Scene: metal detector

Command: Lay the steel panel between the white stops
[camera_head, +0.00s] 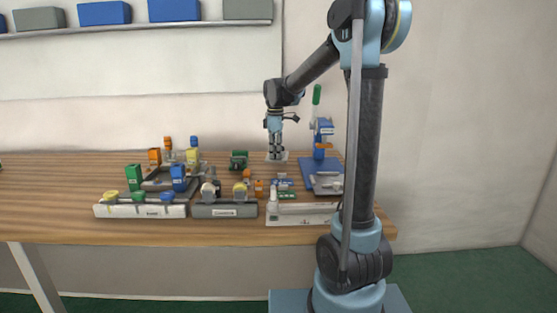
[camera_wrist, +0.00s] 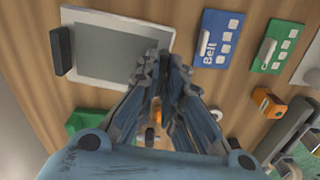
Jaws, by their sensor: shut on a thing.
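The flat grey steel panel (camera_wrist: 108,50) shows in the wrist view against a wider white-edged plate (camera_wrist: 120,15). My gripper (camera_wrist: 165,62) overlaps the panel's right side, with its fingers close together on it. The exact grip is hidden between the fingers. I cannot tell whether the panel touches the plate. I cannot make out white stops for certain.
A dark block (camera_wrist: 62,50) stands at the plate's left edge. A blue "Bell" card (camera_wrist: 218,40) and a green card (camera_wrist: 277,47) lie to the right. A blue stand (camera_head: 320,168) with a green handle rises right of my gripper.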

